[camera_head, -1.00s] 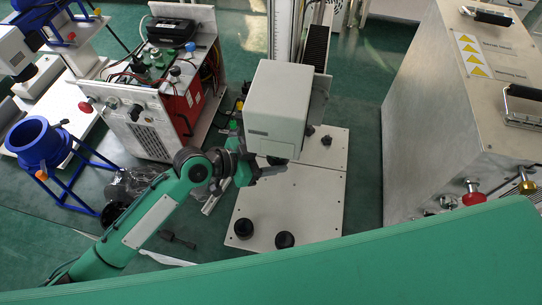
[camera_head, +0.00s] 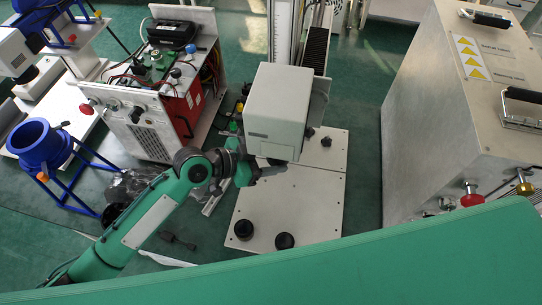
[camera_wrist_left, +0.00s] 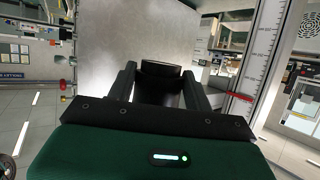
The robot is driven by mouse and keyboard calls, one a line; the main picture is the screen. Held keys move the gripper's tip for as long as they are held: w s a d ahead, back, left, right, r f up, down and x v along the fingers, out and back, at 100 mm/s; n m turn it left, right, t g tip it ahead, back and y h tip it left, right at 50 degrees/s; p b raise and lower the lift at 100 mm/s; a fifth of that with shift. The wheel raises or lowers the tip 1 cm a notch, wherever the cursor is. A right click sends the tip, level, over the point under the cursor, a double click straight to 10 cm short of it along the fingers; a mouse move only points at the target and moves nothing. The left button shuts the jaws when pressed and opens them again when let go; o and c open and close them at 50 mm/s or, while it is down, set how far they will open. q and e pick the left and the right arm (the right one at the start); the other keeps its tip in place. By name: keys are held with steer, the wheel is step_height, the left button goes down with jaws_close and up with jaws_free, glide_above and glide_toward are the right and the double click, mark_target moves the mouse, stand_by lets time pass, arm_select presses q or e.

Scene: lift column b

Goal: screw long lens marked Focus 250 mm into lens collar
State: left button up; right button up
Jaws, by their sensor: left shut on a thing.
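The white box-shaped head (camera_head: 278,108) hangs on the lift column (camera_head: 287,30) above a white base plate (camera_head: 300,205). My left gripper (camera_head: 268,172) reaches in under the head's lower front edge. In the left wrist view its fingers (camera_wrist_left: 160,88) are shut on a dark round lens (camera_wrist_left: 160,70), right in front of the large pale face of the head. The lens marking cannot be read. The lens collar cannot be made out, so I cannot tell whether the lens touches it. Two black lens-like pieces (camera_head: 243,229) (camera_head: 285,240) stand on the base plate. My right gripper is not in view.
A large metal cabinet (camera_head: 440,120) with red and brass knobs stands at the right. An open instrument box (camera_head: 165,110) with cables is at the left, beside a blue funnel-shaped vessel (camera_head: 38,145) on a stand. The base plate's middle is bare.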

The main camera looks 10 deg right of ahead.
arm_select(q)
steer(key=shift+r+p, duration=0.3)
steer(key=shift+r, duration=0.25)
steer(key=shift+s+f, duration=0.1)
steer(key=n+t, duration=0.1)
steer(key=n+t+y, duration=0.1)
steer(key=n+t, duration=0.1)
steer(key=t, duration=0.1)
steer(key=shift+s+d+n+y, duration=0.2)
steer(key=shift+s+n+y, duration=0.05)
steer(key=shift+n+y, duration=0.05)
steer(key=n+t+y, duration=0.1)
steer(key=n, duration=0.1)
steer(key=n+t+y, duration=0.1)
steer(key=t+y, duration=0.1)
steer(key=n+t+y, duration=0.1)
steer(key=n, duration=0.1)
steer(key=shift+s+d+n+t, duration=0.3)
steer(key=shift+t, duration=0.1)
steer(key=o, duration=1.3)
